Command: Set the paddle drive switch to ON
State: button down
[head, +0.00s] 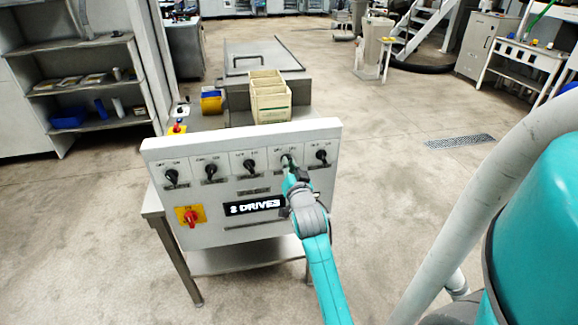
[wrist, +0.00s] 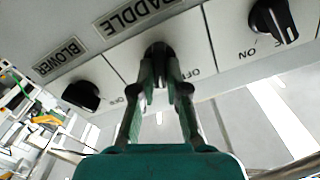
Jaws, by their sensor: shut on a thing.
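The sloped grey control panel (head: 215,170) carries a row of several black rotary switches. The paddle drive switch (head: 286,158) is the fourth from the left, mostly hidden behind my gripper (head: 288,170). In the wrist view the picture is upside down; the PADDLE label (wrist: 130,14) sits beside the black paddle knob (wrist: 157,50). My gripper (wrist: 159,75) has its two fingers shut on this knob, one on each side. An OFF mark shows close by. The fingers hide most of the knob, so I cannot tell which way it points.
The blower switch (head: 322,156) is right of the paddle switch; another black knob (head: 250,166) is left. A beige bin (head: 270,98) stands behind the panel.

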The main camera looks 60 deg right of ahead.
jog(key=c, duration=1.2)
grip_release()
jog(key=v, duration=1.2)
